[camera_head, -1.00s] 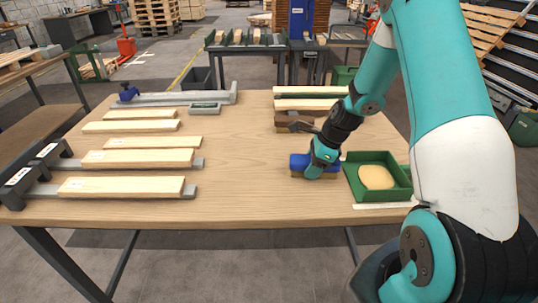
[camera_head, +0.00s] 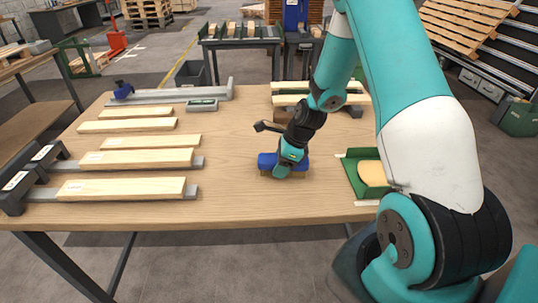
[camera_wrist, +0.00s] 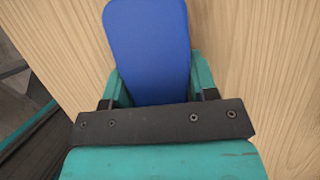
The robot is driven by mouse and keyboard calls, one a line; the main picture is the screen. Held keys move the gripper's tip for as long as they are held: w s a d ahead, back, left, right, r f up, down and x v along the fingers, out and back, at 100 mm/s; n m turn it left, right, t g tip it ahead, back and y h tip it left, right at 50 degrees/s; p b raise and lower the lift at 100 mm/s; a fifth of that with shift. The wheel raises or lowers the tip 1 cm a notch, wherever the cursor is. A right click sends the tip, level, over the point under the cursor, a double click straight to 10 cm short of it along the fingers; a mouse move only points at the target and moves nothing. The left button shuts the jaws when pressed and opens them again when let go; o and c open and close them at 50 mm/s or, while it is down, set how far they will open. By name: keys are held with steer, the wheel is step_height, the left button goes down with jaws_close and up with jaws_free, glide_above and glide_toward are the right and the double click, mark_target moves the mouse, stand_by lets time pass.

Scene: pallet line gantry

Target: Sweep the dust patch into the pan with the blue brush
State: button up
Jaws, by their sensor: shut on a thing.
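My gripper (camera_head: 287,168) is shut on the blue brush (camera_head: 266,159), whose brown underside is down at the tabletop near the front middle. In the wrist view the brush's blue top (camera_wrist: 150,45) sits between the two teal fingers of my gripper (camera_wrist: 160,88). The green pan (camera_head: 351,176) lies to the right of the brush, apart from it, partly hidden behind my arm. A flat tan patch (camera_head: 372,173), which looks like the dust, shows inside the pan. No other dust patch shows clearly on the table.
The wooden table (camera_head: 235,195) has clear room left of the brush. Several pale boards (camera_head: 150,159) lie at the left, and more boards (camera_head: 300,87) at the back right. A grey metal angle (camera_head: 175,95) lies along the back left. A light strip lies before the pan.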

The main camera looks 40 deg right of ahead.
mark_target(271, 158)
steer(key=shift+w+a, duration=0.4)
steer(key=shift+a, duration=0.3)
steer(key=shift+w+a+r+p, duration=0.2)
steer(key=shift+r+p, duration=0.1)
steer(key=shift+p, duration=0.2)
steer(key=shift+a+p+v, duration=0.2)
steer(key=shift+p+v, duration=0.55)
steer(key=shift+v, duration=0.5)
steer(key=shift+w+a+r+p, duration=0.15)
steer(key=shift+w+r+p, duration=0.1)
steer(key=shift+r+p, duration=0.2)
step_height(271, 158, up, 4)
steer(key=p, duration=0.4)
steer(key=shift+r, duration=0.2)
steer(key=shift+f, duration=0.1)
